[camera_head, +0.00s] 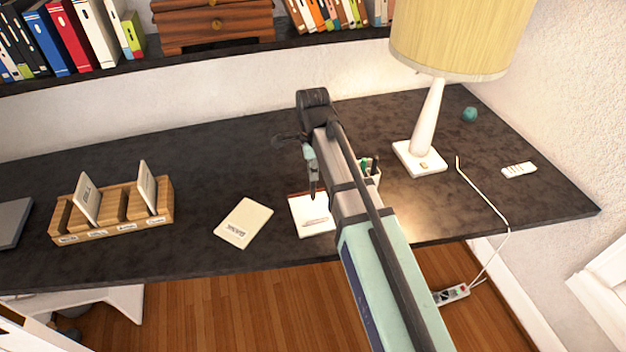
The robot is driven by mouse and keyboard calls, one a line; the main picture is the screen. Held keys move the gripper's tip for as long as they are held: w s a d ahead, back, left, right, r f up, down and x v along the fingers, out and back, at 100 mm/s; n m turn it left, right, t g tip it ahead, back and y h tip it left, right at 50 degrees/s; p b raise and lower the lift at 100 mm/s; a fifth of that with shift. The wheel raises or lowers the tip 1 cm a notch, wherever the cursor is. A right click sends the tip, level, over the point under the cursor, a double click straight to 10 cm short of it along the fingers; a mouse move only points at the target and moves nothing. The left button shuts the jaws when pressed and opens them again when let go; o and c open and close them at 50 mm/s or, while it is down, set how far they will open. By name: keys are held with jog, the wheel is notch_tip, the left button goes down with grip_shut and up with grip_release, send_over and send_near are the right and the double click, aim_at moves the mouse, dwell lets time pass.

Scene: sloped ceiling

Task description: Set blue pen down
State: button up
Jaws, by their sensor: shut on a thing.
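My gripper (313,189) is small in the head view and points down over the upper part of a white notepad (305,232), just left of my arm. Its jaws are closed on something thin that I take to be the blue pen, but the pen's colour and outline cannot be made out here. I cannot tell whether it touches the notepad. A thin pen-like mark or item (316,221) shows on the notepad; whether it is a real pen is unclear. My arm hides the notepad's right side.
A cream booklet (243,222) lies left of the notepad. A wooden sorter (113,212) stands further left. A pen cup (371,181) is partly behind my arm. A lamp (420,157), its cord (492,206) and a white remote (519,170) are right. The dark desk (215,175) is clear behind the booklet.

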aim_at(313, 183)
jog(key=shift+f+p, duration=0.55)
jog(key=shift+f, duration=2.2)
jog(key=o, duration=0.8)
notch_tip(313, 183, up, 12)
jog(key=b, duration=0.3)
jog(key=shift+b, duration=0.3)
